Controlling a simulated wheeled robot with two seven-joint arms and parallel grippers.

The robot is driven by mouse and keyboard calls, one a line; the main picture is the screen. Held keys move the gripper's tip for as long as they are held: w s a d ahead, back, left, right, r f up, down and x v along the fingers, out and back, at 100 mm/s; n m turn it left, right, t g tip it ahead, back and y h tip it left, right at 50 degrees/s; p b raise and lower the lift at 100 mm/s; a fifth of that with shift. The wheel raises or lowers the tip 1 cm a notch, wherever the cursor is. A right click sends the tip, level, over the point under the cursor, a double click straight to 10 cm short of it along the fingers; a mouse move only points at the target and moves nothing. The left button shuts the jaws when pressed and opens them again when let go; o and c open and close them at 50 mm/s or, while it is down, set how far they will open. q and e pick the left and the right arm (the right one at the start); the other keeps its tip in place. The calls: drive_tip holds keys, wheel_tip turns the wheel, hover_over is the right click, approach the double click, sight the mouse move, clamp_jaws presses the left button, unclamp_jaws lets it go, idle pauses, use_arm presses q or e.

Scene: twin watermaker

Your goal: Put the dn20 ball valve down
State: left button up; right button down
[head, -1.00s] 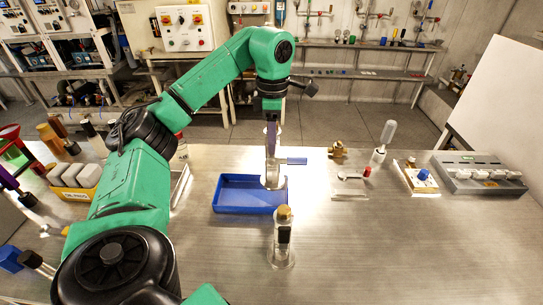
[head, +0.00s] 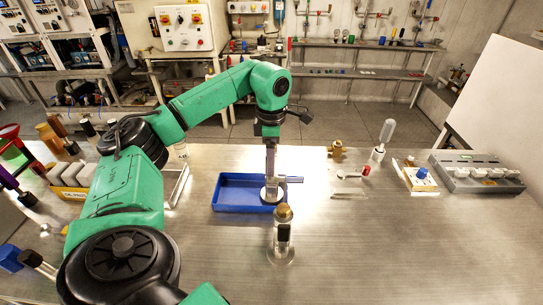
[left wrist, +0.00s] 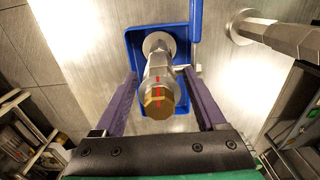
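The ball valve is a metal body with a brass hex end marked in red. In the head view the valve (head: 271,190) stands upright at the right part of the blue tray (head: 228,207), its round foot low in the tray. In the left wrist view I look down along the valve (left wrist: 158,72) over the tray (left wrist: 131,43). My left gripper (left wrist: 161,72) has its two purple fingers on either side of the valve, with gaps showing on both sides. The gripper is above the tray in the head view (head: 271,150). My right gripper is not in view.
The front right table is clear.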

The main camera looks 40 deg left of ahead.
use_arm(q)
drive_tip(key=shift+w+r, duration=0.1)
drive_tip(key=shift+r, duration=0.45)
wheel_tip(320, 180, up, 6)
drive_tip(key=shift+r, duration=0.25)
wheel_tip(320, 180, up, 5)
drive_tip(key=p, duration=0.3)
drive_tip(key=shift+f, duration=0.15)
drive_tip(key=shift+f, duration=0.1)
